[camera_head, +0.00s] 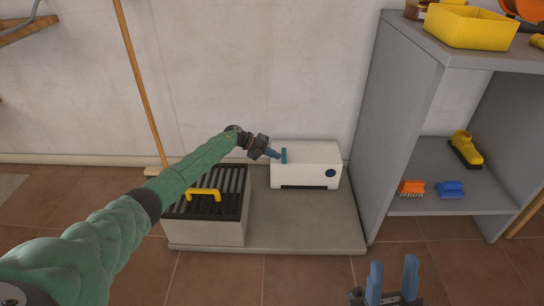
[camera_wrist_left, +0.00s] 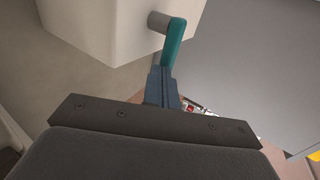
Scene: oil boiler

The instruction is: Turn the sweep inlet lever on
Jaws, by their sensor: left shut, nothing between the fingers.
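The teal lever (camera_head: 284,155) is on the left part of a white box (camera_head: 310,152), standing on a low grey platform. In the left wrist view the lever (camera_wrist_left: 174,45) is an elbow shape on a short grey stem, its free end pointing toward my fingers. My left gripper (camera_head: 276,154) is shut and empty, its blue fingertips at the lever. In the left wrist view its fingertips (camera_wrist_left: 162,72) overlap the lever's end; I cannot tell whether they touch. My right gripper (camera_head: 393,265) is open and empty at the bottom of the head view.
A grated box (camera_head: 205,232) with a yellow handle (camera_head: 204,192) stands left of the white box, under my left arm. A grey shelf (camera_head: 395,110) holding brushes and a yellow bin (camera_head: 470,27) stands at the right. A broom handle (camera_head: 138,75) leans on the wall.

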